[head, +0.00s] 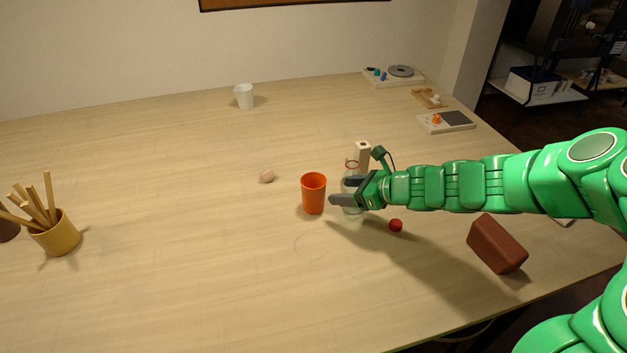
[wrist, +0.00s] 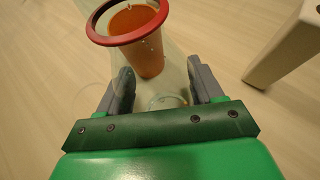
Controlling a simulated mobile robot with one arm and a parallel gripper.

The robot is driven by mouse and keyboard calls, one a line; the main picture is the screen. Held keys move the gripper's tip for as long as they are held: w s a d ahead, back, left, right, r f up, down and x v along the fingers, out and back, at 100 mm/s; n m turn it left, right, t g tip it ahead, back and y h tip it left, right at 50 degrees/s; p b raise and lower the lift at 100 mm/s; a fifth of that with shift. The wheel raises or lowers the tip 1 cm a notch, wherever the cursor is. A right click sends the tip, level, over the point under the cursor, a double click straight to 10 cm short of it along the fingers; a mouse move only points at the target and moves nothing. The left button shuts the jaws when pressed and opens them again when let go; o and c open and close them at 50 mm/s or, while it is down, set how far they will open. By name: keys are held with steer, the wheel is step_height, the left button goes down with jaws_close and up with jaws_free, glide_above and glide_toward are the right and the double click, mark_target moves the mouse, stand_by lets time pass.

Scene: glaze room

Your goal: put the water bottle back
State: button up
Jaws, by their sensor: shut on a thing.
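The water bottle (head: 351,203) is clear, with a red ring at its top, and looks upright in the head view. My gripper (head: 343,191) is shut around its body from the right. In the wrist view, the bottle's red ring (wrist: 93,30) shows ahead of my gripper (wrist: 160,82), and the clear body between the fingers is hard to make out. I cannot tell whether its base touches the table. A faint ring outline (head: 312,246) lies on the table, in front of and left of the bottle.
An orange cup (head: 314,195) stands close left of the bottle. A wooden block (head: 363,152) is behind it, a red ball (head: 396,225) to its right. A brown-red block (head: 497,244) lies under my arm. A pot of sticks (head: 58,236) stands far left. The front middle is clear.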

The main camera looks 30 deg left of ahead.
steer(key=shift+w+y, duration=0.1)
steer(key=shift+y, duration=0.4)
steer(key=shift+r, duration=0.1)
